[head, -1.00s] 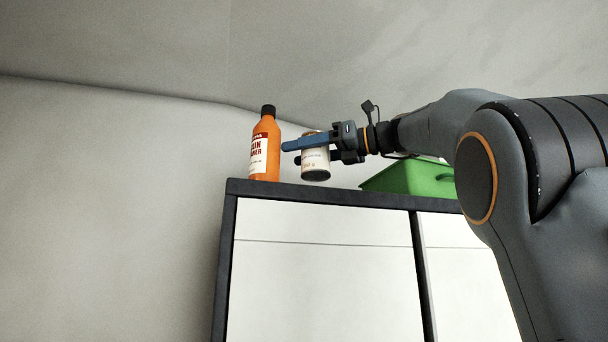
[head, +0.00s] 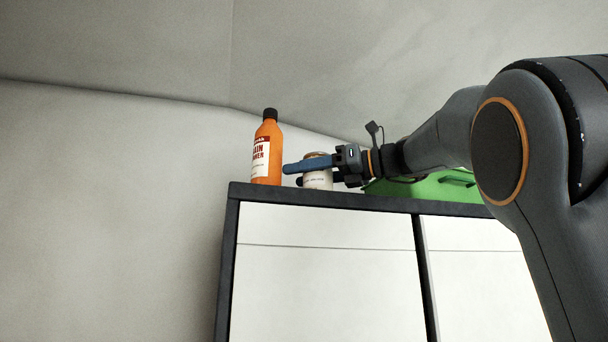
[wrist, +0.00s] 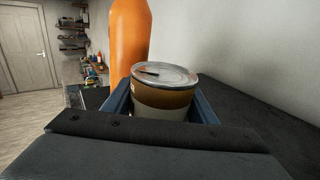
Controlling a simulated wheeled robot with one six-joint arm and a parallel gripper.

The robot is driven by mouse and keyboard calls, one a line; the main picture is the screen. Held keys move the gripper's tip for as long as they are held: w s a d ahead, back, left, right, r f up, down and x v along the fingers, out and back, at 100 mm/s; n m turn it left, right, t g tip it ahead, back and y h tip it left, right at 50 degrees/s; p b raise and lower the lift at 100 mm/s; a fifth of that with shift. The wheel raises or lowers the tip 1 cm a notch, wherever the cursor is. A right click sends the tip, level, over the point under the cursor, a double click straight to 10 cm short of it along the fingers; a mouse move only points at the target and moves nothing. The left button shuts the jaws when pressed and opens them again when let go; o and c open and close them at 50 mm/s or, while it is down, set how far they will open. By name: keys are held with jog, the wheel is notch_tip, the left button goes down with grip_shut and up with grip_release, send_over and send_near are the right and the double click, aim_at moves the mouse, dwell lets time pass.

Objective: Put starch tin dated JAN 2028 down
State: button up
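The starch tin (head: 318,181) is a small pale can with a brown upper band; its metal lid (wrist: 165,74) shows in the wrist view. Its date is too small to read. My gripper (head: 292,174) has its blue fingers on either side of the tin and is shut on it. The tin is upright, low over the top of the dark-framed cabinet (head: 330,204). Its base is at the cabinet's top edge in the head view, and I cannot tell whether it touches the surface.
An orange bottle (head: 267,150) with a black cap stands just left of the tin; it also shows behind the tin in the wrist view (wrist: 130,45). A green box (head: 440,188) sits to the right, partly behind my arm. Dark cabinet top (wrist: 250,115) lies clear right of the tin.

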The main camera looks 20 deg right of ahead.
jog(key=o, duration=0.4)
jog(key=shift+o, duration=0.2)
jog(key=shift+r, duration=0.2)
jog(key=b+v, duration=0.3)
jog(key=v, duration=0.8)
jog(key=shift+f+b, duration=0.1)
jog(key=shift+b, duration=0.25)
jog(key=shift+s+d, duration=0.3)
jog(key=shift+d, duration=0.1)
